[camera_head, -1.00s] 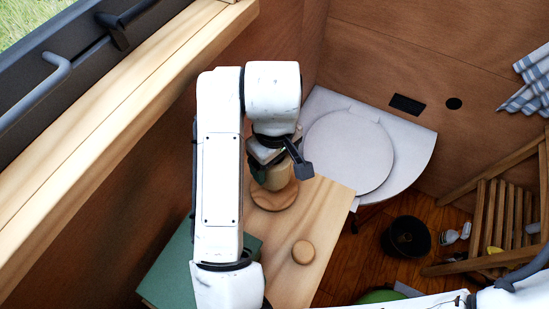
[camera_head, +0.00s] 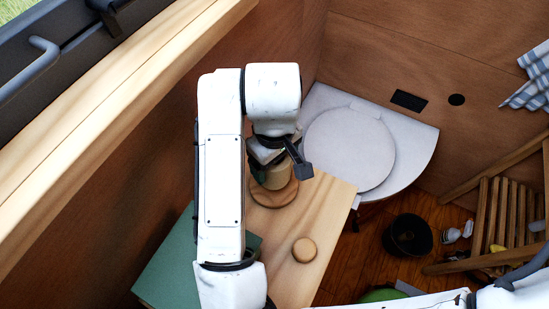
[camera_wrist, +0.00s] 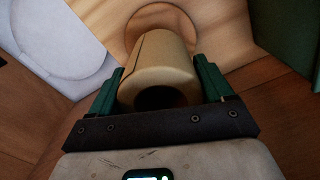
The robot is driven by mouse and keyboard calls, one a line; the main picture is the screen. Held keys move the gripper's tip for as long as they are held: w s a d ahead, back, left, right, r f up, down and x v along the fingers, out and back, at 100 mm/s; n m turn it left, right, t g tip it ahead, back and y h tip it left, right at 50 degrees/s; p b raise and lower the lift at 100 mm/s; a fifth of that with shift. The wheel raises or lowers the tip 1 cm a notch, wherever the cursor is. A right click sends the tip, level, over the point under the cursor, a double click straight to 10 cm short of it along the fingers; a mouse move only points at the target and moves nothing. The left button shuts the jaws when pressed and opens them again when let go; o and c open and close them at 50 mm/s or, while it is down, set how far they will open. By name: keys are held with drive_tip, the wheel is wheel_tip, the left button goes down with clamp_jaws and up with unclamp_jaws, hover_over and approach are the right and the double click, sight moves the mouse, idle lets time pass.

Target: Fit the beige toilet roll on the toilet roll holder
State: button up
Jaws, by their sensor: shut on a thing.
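The beige toilet roll (camera_wrist: 160,65) is between the green fingers of my gripper (camera_wrist: 157,82) in the wrist view, and they are shut on it. Its near end faces the camera with a dark hole. The round wooden base (camera_head: 274,197) of what looks like the toilet roll holder lies on the wooden table; it also shows beyond the roll in the wrist view (camera_wrist: 160,14). In the head view the roll (camera_head: 268,178) stands over this base, partly behind my wrist. No post is visible, and I cannot tell whether the roll is around one or touches the base.
A small round wooden piece (camera_head: 304,250) lies on the table (camera_head: 325,205) nearer the front. A white toilet (camera_head: 350,150) is behind to the right. A green box (camera_head: 165,270) is at the left. A wooden slatted chair (camera_head: 510,215) and a dark round pot (camera_head: 408,235) are at the right.

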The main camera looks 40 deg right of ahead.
drive_tip(key=shift+f+b, duration=1.7)
drive_tip(key=shift+f, duration=0.5)
drive_tip(key=o, duration=1)
wheel_tip(320, 180, up, 19)
drive_tip(key=p, duration=1.3)
drive_tip(key=shift+d, duration=0.1)
